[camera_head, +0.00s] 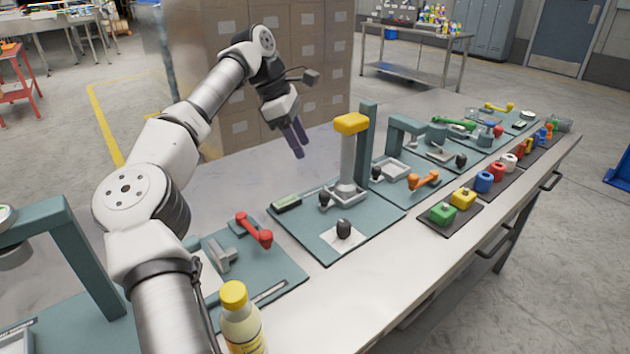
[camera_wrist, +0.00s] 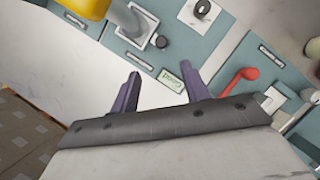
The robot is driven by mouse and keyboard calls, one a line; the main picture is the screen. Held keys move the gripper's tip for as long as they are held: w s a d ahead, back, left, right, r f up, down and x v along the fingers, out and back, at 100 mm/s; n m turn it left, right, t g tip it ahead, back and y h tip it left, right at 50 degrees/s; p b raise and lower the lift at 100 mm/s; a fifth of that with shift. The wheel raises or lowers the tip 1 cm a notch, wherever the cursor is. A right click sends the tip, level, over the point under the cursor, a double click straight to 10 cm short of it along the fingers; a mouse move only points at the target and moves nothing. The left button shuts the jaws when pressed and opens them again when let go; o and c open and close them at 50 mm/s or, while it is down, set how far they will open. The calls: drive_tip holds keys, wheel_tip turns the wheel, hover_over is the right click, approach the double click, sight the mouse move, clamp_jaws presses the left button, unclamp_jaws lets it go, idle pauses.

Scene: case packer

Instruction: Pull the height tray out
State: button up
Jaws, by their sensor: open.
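My gripper (camera_head: 298,152) is open and empty. It hangs in the air behind the teal station board (camera_head: 299,238) with the yellow-topped column (camera_head: 351,123). A small grey tray (camera_head: 352,196) with a dark knob (camera_head: 324,199) sits at that column's foot; I cannot read a label to tell whether it is the height tray. In the wrist view my gripper (camera_wrist: 161,72) points towards the board, with the green display (camera_wrist: 171,81) between its fingers. The tray's dark knob (camera_wrist: 161,41) shows beyond the fingertips, apart from them.
A second dark knob (camera_head: 344,228) stands on a white plate at the board's front. A red handle (camera_head: 254,230) is on the board to the left. A yellow-capped bottle (camera_head: 241,318) stands near the front edge. Another tray (camera_head: 391,169) and an orange handle (camera_head: 424,181) are to the right.

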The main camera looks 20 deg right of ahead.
sight(324, 193)
drive_tip(key=x, duration=1.3)
drive_tip(key=shift+s+f+p, duration=0.1)
drive_tip(key=shift+f+p, duration=0.25)
drive_tip(key=shift+f, duration=0.05)
drive_tip(key=shift+c, duration=0.5)
clamp_jaws()
